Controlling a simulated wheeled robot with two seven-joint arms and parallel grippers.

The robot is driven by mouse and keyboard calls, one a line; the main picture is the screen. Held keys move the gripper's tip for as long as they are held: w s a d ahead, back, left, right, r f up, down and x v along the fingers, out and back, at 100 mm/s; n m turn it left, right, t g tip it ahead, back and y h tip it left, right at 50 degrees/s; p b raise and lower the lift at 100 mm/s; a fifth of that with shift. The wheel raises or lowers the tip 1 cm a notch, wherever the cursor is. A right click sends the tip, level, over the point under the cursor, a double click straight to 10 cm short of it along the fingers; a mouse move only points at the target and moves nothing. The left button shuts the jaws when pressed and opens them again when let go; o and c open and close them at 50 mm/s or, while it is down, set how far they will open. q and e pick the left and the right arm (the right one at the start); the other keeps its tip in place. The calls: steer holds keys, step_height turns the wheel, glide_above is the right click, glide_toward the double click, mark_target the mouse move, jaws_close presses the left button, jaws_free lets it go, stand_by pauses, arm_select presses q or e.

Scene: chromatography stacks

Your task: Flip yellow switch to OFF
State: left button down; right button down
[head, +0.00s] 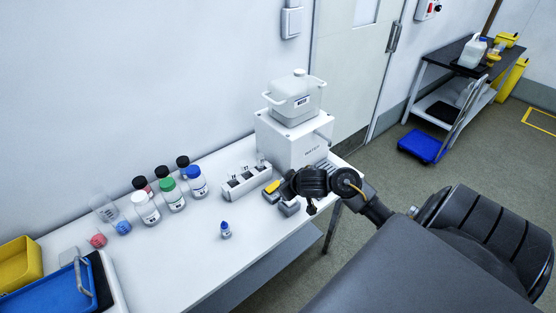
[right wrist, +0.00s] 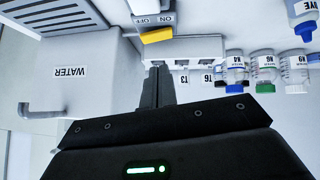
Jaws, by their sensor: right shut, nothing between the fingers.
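The yellow switch (head: 271,187) sits on a small grey box at the right end of the white table, in front of the WATER unit. In the right wrist view the yellow switch (right wrist: 157,36) shows beside the ON and OFF labels (right wrist: 150,19); I cannot tell which position it is set to. My right gripper (head: 281,188) is just right of the switch in the head view. In the right wrist view its fingers (right wrist: 158,70) are shut and empty, with the tips pointing toward the switch and a visible gap between. My left gripper is not in view.
The WATER unit (head: 294,139) with a white lidded container (head: 296,97) stands behind the switch. A white slotted rack (head: 246,181) is to its left, then several capped bottles. A small blue-capped dropper bottle (head: 225,230) stands nearer the front. The table's front centre is mostly clear.

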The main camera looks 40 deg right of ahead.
steer(key=d+r, duration=0.1)
steer(key=w+r, duration=0.1)
steer(key=shift+w+d+r, duration=0.15)
steer(key=shift+d+r, duration=0.2)
steer(key=shift+f, duration=0.1)
steer(key=b, duration=0.4)
glide_above(278, 181)
steer(key=s+a, duration=0.2)
steer(key=f, duration=0.6)
steer(key=shift+a+f, duration=0.2)
steer(key=shift+f, duration=0.2)
steer(key=shift+w+d+f, duration=0.1)
steer(key=shift+d+f, duration=0.05)
steer(key=shift+f, duration=0.45)
steer(key=shift+d+f, duration=0.1)
steer(key=shift+f, duration=0.45)
steer(key=shift+d+f, duration=0.15)
steer(key=shift+f, duration=0.7)
